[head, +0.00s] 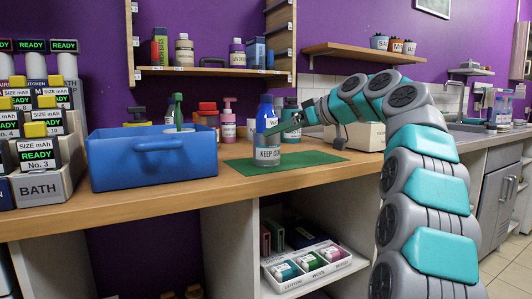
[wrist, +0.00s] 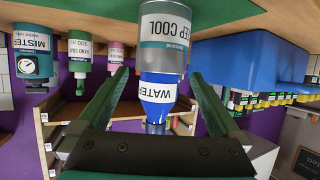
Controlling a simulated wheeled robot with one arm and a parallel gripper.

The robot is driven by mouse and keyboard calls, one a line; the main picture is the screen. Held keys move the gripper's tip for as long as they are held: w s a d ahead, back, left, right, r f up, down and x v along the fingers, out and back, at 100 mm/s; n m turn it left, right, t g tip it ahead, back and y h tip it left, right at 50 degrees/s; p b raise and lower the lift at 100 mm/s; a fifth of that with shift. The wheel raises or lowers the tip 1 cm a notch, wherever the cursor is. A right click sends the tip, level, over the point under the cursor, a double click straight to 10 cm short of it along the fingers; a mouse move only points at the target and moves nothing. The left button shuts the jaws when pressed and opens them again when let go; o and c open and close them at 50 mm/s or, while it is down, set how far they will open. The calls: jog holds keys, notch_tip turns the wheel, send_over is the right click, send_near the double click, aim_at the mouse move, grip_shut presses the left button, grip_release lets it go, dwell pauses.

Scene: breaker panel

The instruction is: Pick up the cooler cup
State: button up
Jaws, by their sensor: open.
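The cooler cup (head: 267,155), a greyish see-through cup labelled KEEP COOL, stands upright on the green mat (head: 238,163). A blue bottle (head: 265,112) labelled WATER stands in it and rises above its rim. In the wrist view, which is upside down, the cup (wrist: 163,45) is at top centre with the blue bottle (wrist: 158,92) below it. My gripper (head: 288,124) comes in from the right at about rim height. In the wrist view my open gripper (wrist: 158,75) has one finger on each side of the cup and bottle, with gaps, holding nothing.
A blue basket (head: 140,172) stands left of the mat. Pump bottles, including a pink one (head: 228,125), and a teal bottle (head: 291,110) stand behind. A beige box (head: 357,135) is at the right. The mat's front is clear.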

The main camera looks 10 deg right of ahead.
aim_at(266, 148)
jog(key=x, duration=0.3)
jog(key=shift+w+a+f, duration=0.15)
jog(key=shift+w+a, duration=0.05)
jog(key=shift+a, duration=0.05)
jog(key=shift+c, duration=0.2)
grip_shut()
dwell(0.4)
